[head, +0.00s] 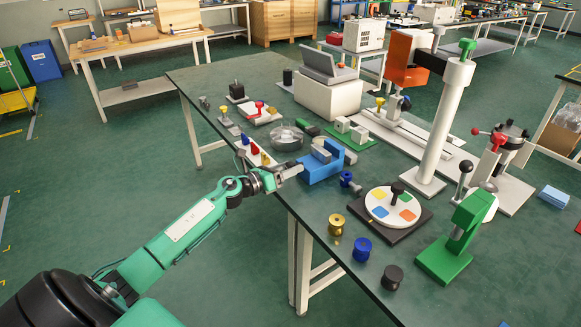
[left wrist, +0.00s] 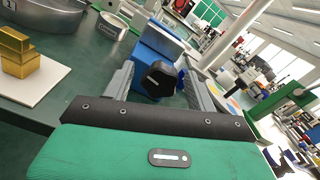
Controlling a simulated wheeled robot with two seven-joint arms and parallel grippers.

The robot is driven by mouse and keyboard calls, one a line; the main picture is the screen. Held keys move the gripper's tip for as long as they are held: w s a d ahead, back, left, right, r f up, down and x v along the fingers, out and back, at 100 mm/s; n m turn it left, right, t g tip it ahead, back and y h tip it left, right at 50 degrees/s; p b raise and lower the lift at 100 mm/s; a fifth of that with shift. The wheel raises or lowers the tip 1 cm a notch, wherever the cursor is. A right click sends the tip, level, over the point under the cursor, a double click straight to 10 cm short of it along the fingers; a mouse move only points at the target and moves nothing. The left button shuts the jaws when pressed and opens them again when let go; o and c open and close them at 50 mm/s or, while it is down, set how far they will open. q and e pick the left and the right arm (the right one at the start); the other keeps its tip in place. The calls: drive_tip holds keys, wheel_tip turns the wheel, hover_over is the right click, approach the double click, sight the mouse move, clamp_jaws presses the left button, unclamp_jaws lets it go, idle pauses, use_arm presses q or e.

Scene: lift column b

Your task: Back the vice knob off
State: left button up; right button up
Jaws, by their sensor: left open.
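The blue vice (head: 322,172) stands near the left edge of the green table, with a grey block in its jaws. My left gripper (head: 297,170) reaches it from the left, at its near end. In the left wrist view the vice (left wrist: 158,48) lies straight ahead. A dark faceted knob (left wrist: 157,80) on its near end sits between the two grey fingers of my left gripper (left wrist: 160,72). The fingers are apart, with gaps on both sides of the knob. In the head view the gripper hides the knob. My right gripper is not in view.
A blue spool (head: 346,179) lies close right of the vice. A turntable with coloured patches (head: 392,207) and a green stand (head: 452,240) are farther right. A round metal dish (head: 286,137) and a white board with coloured pieces (head: 256,154) lie behind the gripper.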

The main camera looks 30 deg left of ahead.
use_arm(q)
drive_tip(key=shift+w+d, duration=0.15)
drive_tip(key=shift+w, duration=0.3)
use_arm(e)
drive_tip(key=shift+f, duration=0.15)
use_arm(q)
drive_tip(key=c, duration=0.9)
drive_tip(key=shift+c, duration=0.4)
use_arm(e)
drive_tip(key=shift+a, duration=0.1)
use_arm(q)
drive_tip(key=n+p, duration=0.3)
drive_tip(key=n, duration=0.2)
drive_tip(key=shift+r+p, duration=0.1)
drive_tip(key=shift+p, duration=0.2)
drive_tip(key=n+p, duration=0.2)
drive_tip(key=n, duration=0.1)
drive_tip(key=shift+n, duration=0.4)
drive_tip(key=shift+f+n, duration=0.2)
drive_tip(key=shift+n, duration=0.3)
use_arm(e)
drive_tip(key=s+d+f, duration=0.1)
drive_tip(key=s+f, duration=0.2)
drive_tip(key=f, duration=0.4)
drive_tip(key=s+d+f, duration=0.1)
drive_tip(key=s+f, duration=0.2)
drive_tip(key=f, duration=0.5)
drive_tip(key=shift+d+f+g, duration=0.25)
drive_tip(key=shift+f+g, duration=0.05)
